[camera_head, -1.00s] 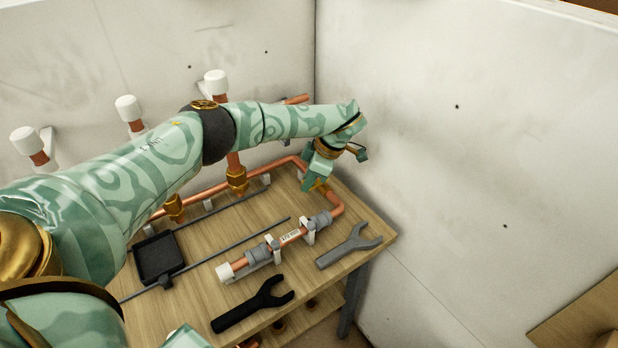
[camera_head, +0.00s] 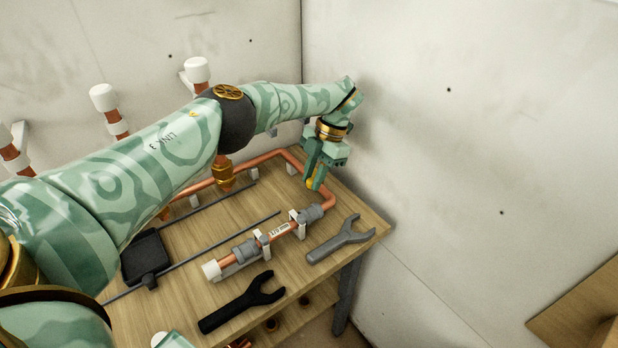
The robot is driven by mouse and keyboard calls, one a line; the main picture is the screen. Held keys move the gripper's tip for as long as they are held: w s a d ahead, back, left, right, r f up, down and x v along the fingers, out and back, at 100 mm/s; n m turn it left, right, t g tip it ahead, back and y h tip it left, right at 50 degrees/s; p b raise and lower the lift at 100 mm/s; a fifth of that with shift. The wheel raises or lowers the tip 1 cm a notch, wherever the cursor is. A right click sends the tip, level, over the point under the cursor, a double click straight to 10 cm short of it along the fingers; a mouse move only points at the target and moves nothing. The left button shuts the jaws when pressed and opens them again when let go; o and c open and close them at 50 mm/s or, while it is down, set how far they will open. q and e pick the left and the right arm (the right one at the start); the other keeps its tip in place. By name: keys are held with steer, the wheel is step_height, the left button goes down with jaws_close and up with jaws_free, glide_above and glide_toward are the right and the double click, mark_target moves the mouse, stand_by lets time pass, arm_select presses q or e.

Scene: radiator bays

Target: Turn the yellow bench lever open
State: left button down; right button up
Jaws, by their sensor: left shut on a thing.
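My left gripper (camera_head: 316,182) reaches over the far right corner of the bench and points down at the copper pipe. It is shut on the yellow lever (camera_head: 312,184), of which only a small piece shows between and below the fingers. The rest of the lever is hidden by the gripper, so its angle cannot be told. The copper pipe (camera_head: 262,159) runs along the back of the bench and bends forward beside the gripper.
On the wooden bench (camera_head: 205,235) lie a grey wrench (camera_head: 338,240), a black wrench (camera_head: 243,302), a black tray (camera_head: 146,257) and a clamped pipe piece (camera_head: 282,230). White-capped pipes (camera_head: 104,98) stand at the back. A wall (camera_head: 450,130) rises close on the right.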

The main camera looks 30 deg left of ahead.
arm_select(q)
steer(key=n+h+b, duration=0.1)
steer(key=n, duration=0.1)
steer(key=w+d+n+b, duration=0.1)
steer(key=n, duration=0.1)
steer(key=shift+w+d+f+n+h+b, duration=0.2)
steer(key=shift+n+h+b, duration=0.1)
steer(key=shift+h+b, duration=0.1)
steer(key=shift+w+d+r+n+h+b, duration=0.15)
steer(key=shift+w+n+h+b, duration=0.15)
steer(key=shift+n, duration=0.35)
steer(key=shift+w+d+n+h+b, duration=0.1)
steer(key=shift+w+n+h+b, duration=0.2)
steer(key=shift+n, duration=0.4)
steer(key=shift+w+d+r+n+h+b, duration=0.1)
steer(key=shift+w+d+n+h+b, duration=0.2)
steer(key=shift+n, duration=0.35)
arm_select(e)
steer(key=shift+s+f, duration=0.3)
steer(key=shift+f, duration=0.5)
steer(key=shift+s+f, duration=0.25)
steer(key=shift+f, duration=0.55)
steer(key=shift+s+f, duration=0.3)
steer(key=shift+f, duration=0.5)
arm_select(q)
steer(key=shift+s+a, duration=0.15)
steer(key=c, duration=1.3)
jaws_free()
steer(key=shift+o, duration=0.2)
